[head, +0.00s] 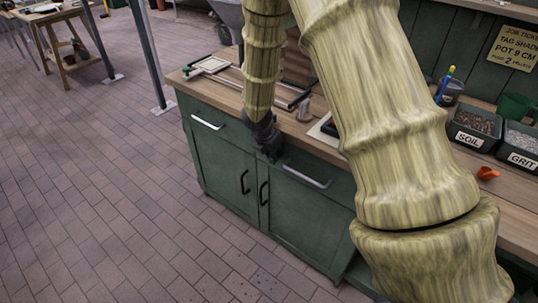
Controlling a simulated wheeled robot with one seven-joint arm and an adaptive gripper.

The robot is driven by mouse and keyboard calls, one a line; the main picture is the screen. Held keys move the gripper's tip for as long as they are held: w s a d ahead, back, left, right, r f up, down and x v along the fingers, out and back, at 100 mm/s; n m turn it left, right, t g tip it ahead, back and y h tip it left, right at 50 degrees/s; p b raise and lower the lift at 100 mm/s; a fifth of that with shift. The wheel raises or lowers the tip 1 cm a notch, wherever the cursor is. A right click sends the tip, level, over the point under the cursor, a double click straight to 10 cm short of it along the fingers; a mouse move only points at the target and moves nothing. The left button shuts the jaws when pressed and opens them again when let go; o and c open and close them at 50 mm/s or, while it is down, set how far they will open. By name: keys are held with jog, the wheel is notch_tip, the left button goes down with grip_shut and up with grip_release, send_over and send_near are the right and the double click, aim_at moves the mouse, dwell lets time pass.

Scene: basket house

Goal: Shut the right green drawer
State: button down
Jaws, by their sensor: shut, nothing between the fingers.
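The green bench cabinet (222,167) has two drawers side by side under a wooden top. The right green drawer (335,190) has a silver bar handle (307,177); part of its front is hidden behind my arm. The left drawer (200,109) has a silver handle (206,122) too. My gripper (270,155) is dark and shut with nothing in it. It points down in front of the cabinet, near the left end of the right drawer. I cannot tell whether it touches the drawer front, or how far that drawer stands out.
Two cabinet doors with black handles (245,182) sit below the drawers. On the bench top (315,130) are a SOIL bin (468,140), a GRIT bin (522,160) and an orange scoop (487,173). The brick floor (110,190) at left is clear. A wooden table (62,45) stands far left.

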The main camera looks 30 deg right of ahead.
jog(key=shift+w+d, duration=0.15)
jog(key=shift+d, duration=0.1)
jog(key=shift+r, duration=0.1)
jog(key=s+a+r+p, duration=0.1)
jog(key=s+a+r, duration=0.2)
jog(key=a+r, duration=0.4)
jog(key=shift+v, duration=1.05)
